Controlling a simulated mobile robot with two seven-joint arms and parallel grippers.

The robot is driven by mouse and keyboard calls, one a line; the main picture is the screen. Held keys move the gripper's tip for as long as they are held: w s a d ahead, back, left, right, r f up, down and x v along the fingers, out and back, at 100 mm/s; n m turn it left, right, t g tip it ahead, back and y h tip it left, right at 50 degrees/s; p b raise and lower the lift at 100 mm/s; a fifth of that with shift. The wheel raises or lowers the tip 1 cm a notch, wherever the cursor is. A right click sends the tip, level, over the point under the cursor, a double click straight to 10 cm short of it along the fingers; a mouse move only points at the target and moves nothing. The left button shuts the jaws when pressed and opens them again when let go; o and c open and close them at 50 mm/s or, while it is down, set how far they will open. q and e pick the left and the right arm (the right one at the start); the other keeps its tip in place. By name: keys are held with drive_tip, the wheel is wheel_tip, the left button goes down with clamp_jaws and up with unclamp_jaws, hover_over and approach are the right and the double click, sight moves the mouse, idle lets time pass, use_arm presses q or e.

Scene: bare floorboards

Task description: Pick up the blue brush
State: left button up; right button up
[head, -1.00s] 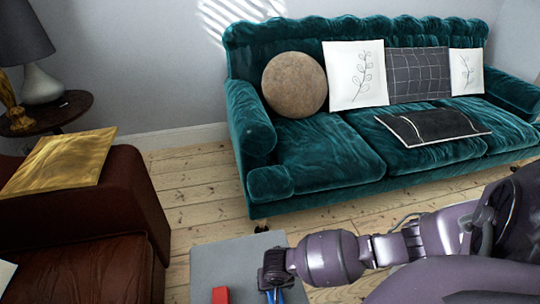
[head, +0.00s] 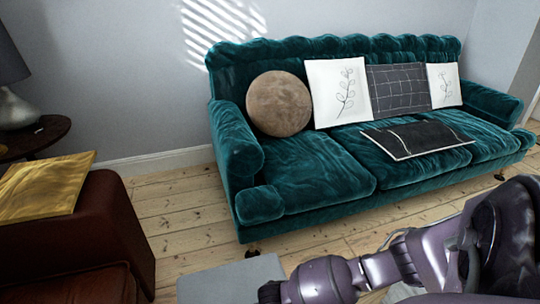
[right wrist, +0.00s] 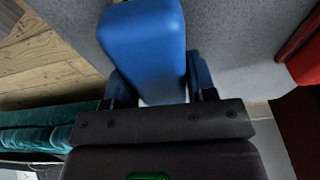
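The blue brush (right wrist: 145,45) fills the upper middle of the right wrist view as a smooth, bright blue block. A pale strip shows at its lower edge. My right gripper (right wrist: 162,85) has one dark blue finger on each side of the brush, close against it, and looks shut on it. Whether the brush is clear of the grey surface (right wrist: 235,35) behind it is hard to tell. In the head view my right arm comes in from the right, and its fingers and the brush are below the frame. My left gripper is not in view.
A red object (right wrist: 300,52) lies to the right on the grey surface. The grey top (head: 230,280) shows at the bottom of the head view. A teal sofa (head: 310,175) stands behind, and a brown leather armchair (head: 105,230) is at left. Bare floorboards (head: 185,215) lie between them.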

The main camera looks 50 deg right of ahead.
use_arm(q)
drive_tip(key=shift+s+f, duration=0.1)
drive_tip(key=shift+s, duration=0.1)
use_arm(e)
drive_tip(key=c, duration=0.5)
drive_tip(key=shift+o, duration=0.2)
drive_tip(key=shift+r, duration=0.35)
use_arm(q)
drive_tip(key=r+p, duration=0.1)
drive_tip(key=p, duration=0.1)
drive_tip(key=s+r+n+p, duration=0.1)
drive_tip(key=p, duration=0.2)
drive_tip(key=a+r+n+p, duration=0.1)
drive_tip(key=p, duration=0.2)
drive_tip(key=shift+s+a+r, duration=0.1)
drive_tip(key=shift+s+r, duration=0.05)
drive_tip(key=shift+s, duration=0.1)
use_arm(e)
wheel_tip(320, 180, up, 19)
drive_tip(key=shift+r, duration=0.15)
